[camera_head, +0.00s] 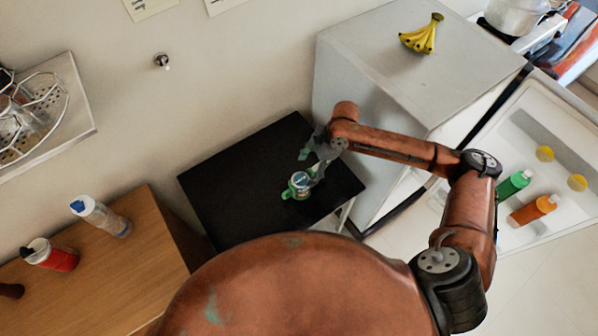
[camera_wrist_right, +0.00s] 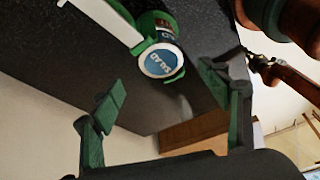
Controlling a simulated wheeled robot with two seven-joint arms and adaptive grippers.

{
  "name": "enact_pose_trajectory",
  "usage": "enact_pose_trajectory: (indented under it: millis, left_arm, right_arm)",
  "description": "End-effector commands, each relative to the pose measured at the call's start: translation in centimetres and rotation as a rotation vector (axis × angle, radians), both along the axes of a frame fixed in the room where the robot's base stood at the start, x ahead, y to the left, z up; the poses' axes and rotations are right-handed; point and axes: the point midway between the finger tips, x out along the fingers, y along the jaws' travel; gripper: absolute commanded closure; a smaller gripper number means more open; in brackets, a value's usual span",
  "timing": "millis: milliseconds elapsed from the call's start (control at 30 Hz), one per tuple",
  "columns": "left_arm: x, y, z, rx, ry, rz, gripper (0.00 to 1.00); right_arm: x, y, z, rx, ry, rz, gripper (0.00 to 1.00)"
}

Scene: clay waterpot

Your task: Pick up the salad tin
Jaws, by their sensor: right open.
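The salad tin (camera_head: 299,180) stands on the black table, with a white-and-blue top and green parts around it. In the right wrist view the tin (camera_wrist_right: 162,61) shows its round white end with a blue SALAD label, and part of its green side. My right gripper (camera_head: 311,163) is over the table, close beside the tin. In the right wrist view its two green-tipped fingers (camera_wrist_right: 160,94) are wide apart, with the tin beyond the gap between them and not gripped. Whether a finger touches the tin, I cannot tell. My left gripper is not in view.
The black table (camera_head: 235,190) is otherwise bare. A grey fridge (camera_head: 380,75) with bananas (camera_head: 424,36) on top stands right of it, its door open with bottles inside.

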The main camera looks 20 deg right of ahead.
Motion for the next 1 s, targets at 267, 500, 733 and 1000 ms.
enact_pose_trajectory:
  millis: [267,500,733,1000]
  left_arm:
    - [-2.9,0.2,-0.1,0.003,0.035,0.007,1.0]
    - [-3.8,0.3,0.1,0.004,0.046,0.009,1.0]
    - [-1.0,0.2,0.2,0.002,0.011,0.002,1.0]
    - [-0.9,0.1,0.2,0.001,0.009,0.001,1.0]
  right_arm:
    - [-0.3,0.2,-2.5,0.0,0.002,-0.015,0.31]
    - [-0.4,1.2,-5.1,0.001,0.005,-0.016,0.31]
    - [-0.3,2.0,-7.1,-0.002,-0.001,-0.014,0.31]
    - [-0.2,2.1,-7.1,-0.002,0.0,-0.013,0.38]
